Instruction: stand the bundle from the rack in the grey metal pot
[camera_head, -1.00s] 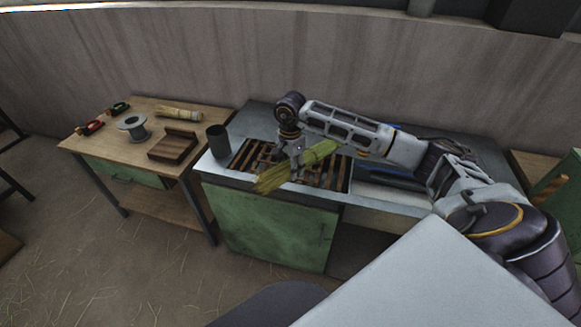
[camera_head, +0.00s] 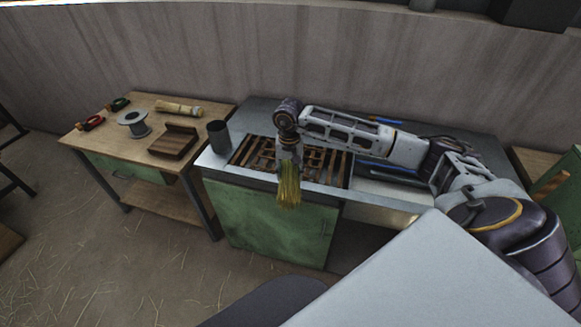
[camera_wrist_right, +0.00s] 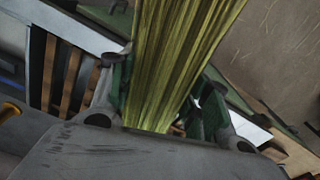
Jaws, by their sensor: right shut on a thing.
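The yellow-green straw bundle (camera_head: 289,187) is in my right gripper (camera_head: 290,160), near the front edge of the rack. In the head view it points toward the camera and down, so it looks short. In the right wrist view the bundle (camera_wrist_right: 185,60) runs between the fingers (camera_wrist_right: 165,100), which are shut on it. The slatted rack (camera_head: 247,153) is set in the metal worktop behind and below the gripper. The grey metal pot (camera_head: 218,137) stands upright at the worktop's left end, left of the gripper and apart from it. My left gripper is not in view.
A wooden table (camera_head: 140,158) at the left holds a spool (camera_head: 133,123), a brown wooden block (camera_head: 173,143), a pale straw bundle (camera_head: 178,108) and red-handled pliers (camera_head: 92,123). Blue rods (camera_head: 385,121) lie on the worktop behind my right arm. A green cabinet (camera_head: 265,222) is below the rack.

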